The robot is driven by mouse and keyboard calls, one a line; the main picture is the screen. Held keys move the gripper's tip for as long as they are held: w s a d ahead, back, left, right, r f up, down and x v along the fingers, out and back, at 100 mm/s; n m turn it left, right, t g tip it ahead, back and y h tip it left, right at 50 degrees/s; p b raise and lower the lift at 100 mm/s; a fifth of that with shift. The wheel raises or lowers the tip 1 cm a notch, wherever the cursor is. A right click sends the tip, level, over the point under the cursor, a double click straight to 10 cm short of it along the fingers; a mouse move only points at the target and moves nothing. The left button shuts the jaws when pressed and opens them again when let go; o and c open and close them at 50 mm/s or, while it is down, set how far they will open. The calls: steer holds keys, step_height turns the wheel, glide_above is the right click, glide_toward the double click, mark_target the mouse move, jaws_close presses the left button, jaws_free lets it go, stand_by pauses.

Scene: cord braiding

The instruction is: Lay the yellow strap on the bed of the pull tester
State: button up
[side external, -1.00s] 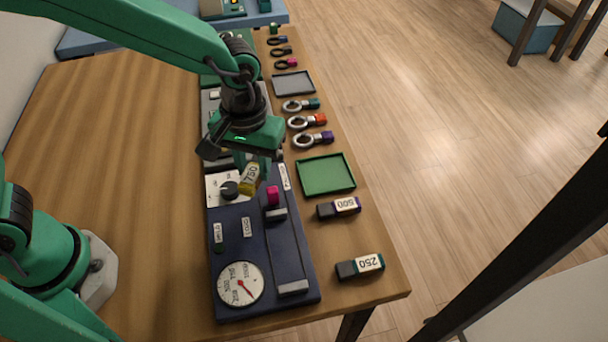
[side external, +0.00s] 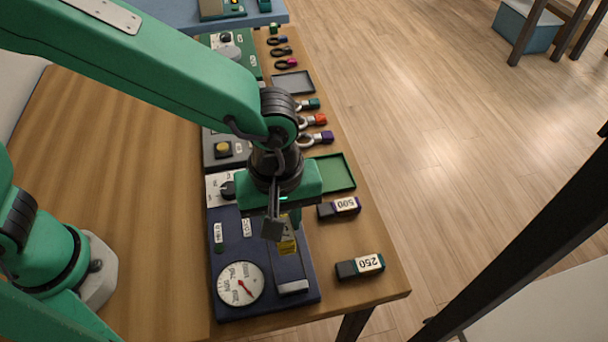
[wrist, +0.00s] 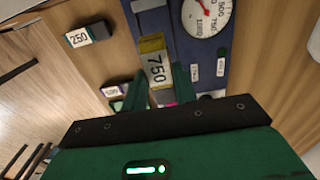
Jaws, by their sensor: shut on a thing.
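The yellow strap (side external: 288,243), with a white 750 label, is between the fingers of my gripper (side external: 285,222), which is shut on it. In the wrist view the strap (wrist: 152,45) points away from the fingers (wrist: 160,88), over the navy pull tester (wrist: 188,50). In the side view the pull tester (side external: 235,306) has a white dial (side external: 240,285) and a long bed with a grey end block (side external: 292,287). The strap is above the bed, lined up roughly along it. I cannot tell whether it touches. My gripper hides the bed's far end.
A black-ended strap marked 500 (side external: 345,206) and one marked 250 (side external: 366,264) lie right of the tester. A green tray (side external: 341,170), a grey tray (side external: 294,82) and several ringed pieces line the table's right edge. Bare wood lies left of the tester.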

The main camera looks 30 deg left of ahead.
mark_target(284, 244)
steer(key=shift+f, duration=4)
steer(key=shift+f, duration=0.1)
steer(key=o, duration=1.1)
steer(key=shift+c, duration=0.2)
step_height(284, 244, up, 12)
steer(key=shift+r, duration=0.1)
